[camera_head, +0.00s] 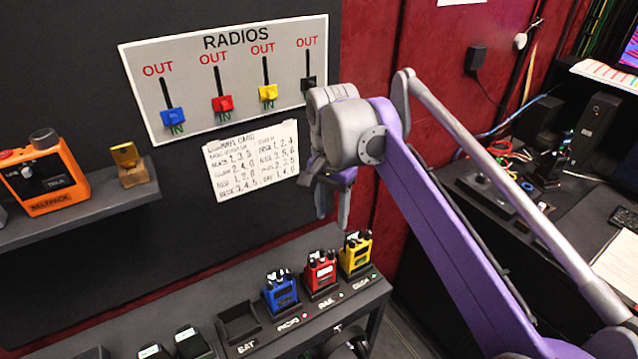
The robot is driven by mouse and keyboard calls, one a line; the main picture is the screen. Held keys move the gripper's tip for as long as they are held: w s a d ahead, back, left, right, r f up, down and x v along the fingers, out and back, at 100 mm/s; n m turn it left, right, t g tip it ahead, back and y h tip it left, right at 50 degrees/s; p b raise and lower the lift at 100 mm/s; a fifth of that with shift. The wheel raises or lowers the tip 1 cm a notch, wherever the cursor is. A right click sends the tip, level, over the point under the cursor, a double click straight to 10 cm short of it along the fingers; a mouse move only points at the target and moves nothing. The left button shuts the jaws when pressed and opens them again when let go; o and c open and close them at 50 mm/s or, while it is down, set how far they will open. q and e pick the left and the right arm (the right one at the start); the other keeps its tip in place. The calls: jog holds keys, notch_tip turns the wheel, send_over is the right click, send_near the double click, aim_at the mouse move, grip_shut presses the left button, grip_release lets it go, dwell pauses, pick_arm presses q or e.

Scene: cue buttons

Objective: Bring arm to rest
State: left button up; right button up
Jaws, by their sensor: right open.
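My right arm comes in from the lower right, a purple and grey arm bent at a high elbow. Its right gripper (334,200) hangs with the fingers pointing down, in front of the wall just right of the handwritten card (254,159). The gripper is open and nothing shows between its fingers. It is above and apart from the radios on the shelf below. My left gripper does not show.
A RADIOS panel (215,62) with blue, red, yellow and black sliders is on the wall. Blue (281,293), red (320,273) and yellow (356,253) radios stand on the shelf below. An orange beltpack (45,180) sits on the left ledge. A cluttered desk is right.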

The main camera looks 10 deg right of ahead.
jog(key=s+d+f+n+t, duration=0.2)
jog(key=s+f+n+t, duration=0.1)
jog(key=s+f, duration=0.6)
jog(key=s+d+f+n+t, duration=0.2)
jog(key=s+f+n, duration=0.4)
jog(key=s+f, duration=0.4)
jog(key=shift+s+d+f+t, duration=0.3)
jog(key=shift+d+f+t, duration=0.15)
jog(key=shift+d, duration=0.25)
dwell(0.4)
